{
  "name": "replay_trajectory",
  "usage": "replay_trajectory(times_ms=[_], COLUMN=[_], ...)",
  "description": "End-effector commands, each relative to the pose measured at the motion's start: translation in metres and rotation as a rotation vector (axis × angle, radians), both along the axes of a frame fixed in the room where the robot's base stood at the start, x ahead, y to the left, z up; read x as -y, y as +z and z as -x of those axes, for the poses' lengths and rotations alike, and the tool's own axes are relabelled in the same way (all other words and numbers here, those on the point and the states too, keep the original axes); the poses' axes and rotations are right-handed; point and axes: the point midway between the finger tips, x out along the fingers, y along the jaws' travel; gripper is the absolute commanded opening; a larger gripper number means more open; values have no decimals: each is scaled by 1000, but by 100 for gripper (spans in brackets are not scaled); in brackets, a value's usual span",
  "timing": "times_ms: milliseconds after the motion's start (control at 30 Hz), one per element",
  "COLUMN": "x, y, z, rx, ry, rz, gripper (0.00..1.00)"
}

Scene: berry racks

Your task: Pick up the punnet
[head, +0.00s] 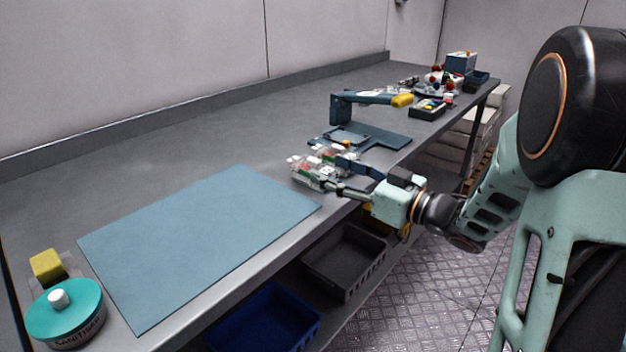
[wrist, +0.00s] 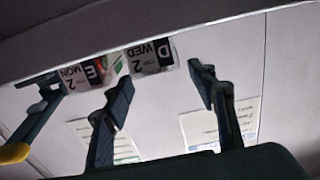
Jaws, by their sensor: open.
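Two clear punnets stand close together near the front edge of the table in the head view, a near punnet (head: 306,174) and one behind it (head: 330,152). Both show red and green. In the wrist view, which looks upside down, a label reading WED (wrist: 150,54) is on one punnet and one reading MON (wrist: 88,73) is on its neighbour. My gripper (head: 336,174) is low at the table edge, its fingers reaching to the punnets. In the wrist view its fingers (wrist: 161,82) are apart, with the WED punnet ahead between them. Contact cannot be told.
A dark blue press (head: 345,105) with a yellow handle (head: 402,100) stands just behind the punnets. A blue mat (head: 200,235) lies empty to the left. A teal sanitiser tub (head: 65,312) is front left. Crates (head: 345,262) sit below the table. Several items crowd the far end.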

Motion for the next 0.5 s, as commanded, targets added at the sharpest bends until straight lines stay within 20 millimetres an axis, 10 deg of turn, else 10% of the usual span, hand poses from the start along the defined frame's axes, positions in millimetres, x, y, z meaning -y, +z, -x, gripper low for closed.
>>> replay_trajectory(times_ms=[500], x=[-43], y=[-2], z=[-37], rx=[1], ry=[-1], rz=[1], gripper=[52])
